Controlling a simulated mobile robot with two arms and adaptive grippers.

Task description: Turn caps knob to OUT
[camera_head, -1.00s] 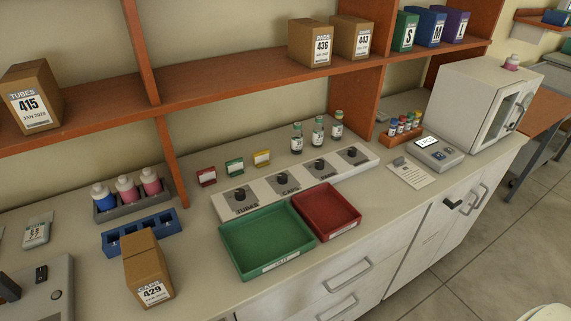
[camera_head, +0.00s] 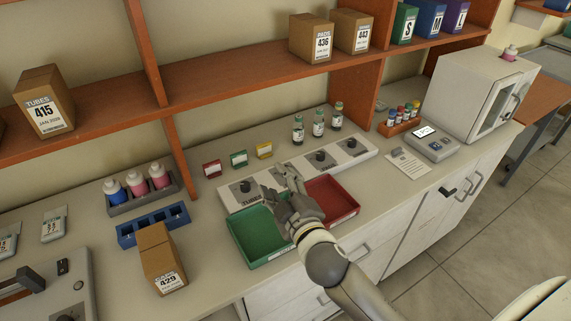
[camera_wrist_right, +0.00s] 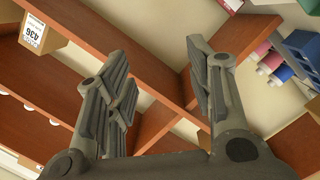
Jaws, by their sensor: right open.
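The pale knob panel (camera_head: 365,147) lies on the counter with several dark knobs in a row. The TUBES knob (camera_head: 245,187) is at its left end. The third knob (camera_head: 320,156) and the rightmost knob (camera_head: 351,143) are in plain view. The CAPS knob is second from left; my right gripper covers most of its place, so its setting cannot be read. My right gripper (camera_head: 277,179) is open, empty and in front of the CAPS section, above the trays; contact cannot be told. Its two spread fingers also show in the right wrist view (camera_wrist_right: 156,50). My left gripper is not in view.
A green tray (camera_head: 247,239) and a red tray (camera_head: 345,196) sit in front of the panel, below my right arm. Small vials (camera_head: 319,124) and coloured cards (camera_head: 239,159) stand behind it. A brown box (camera_head: 160,258) and blue rack (camera_head: 135,236) are at left.

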